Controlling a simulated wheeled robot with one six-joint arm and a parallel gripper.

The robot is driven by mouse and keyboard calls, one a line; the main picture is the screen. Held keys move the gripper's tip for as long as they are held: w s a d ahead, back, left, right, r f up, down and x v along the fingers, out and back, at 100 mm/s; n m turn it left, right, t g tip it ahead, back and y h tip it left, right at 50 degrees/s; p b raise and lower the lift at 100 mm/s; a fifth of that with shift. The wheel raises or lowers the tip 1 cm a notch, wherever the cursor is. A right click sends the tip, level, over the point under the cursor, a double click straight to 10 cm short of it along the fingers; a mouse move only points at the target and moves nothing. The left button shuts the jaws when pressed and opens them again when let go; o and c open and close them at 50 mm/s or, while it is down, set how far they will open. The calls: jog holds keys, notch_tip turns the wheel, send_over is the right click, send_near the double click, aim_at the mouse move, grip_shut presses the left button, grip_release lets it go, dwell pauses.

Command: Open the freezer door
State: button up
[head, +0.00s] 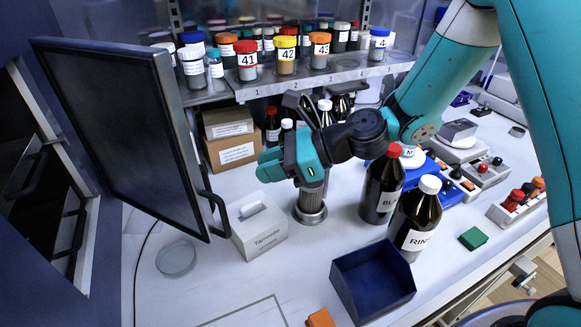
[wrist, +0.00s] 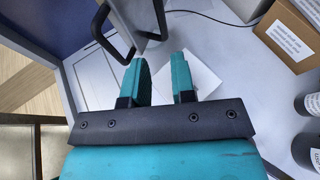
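The dark freezer door (head: 120,130) stands swung open at the left of the head view, with the dark interior and drawer handles showing behind it. Its black bar handle (head: 213,205) is on the right edge of the door. In the wrist view the handle (wrist: 101,30) is at the top, just ahead of and left of the left finger. My gripper (head: 268,168) is to the right of the handle, above the bench. In the wrist view my gripper (wrist: 160,75) has its two teal fingers apart with nothing held between them.
A white box (head: 257,230) sits beneath my gripper near the handle. Dark bottles (head: 382,185) stand right of my gripper, by a navy tray (head: 372,280). A shelf of numbered jars (head: 320,76) runs behind. A round glass dish (head: 176,258) lies by the door.

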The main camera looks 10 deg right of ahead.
jog(key=shift+b+v, duration=0.3)
jog(key=shift+v, duration=1.75)
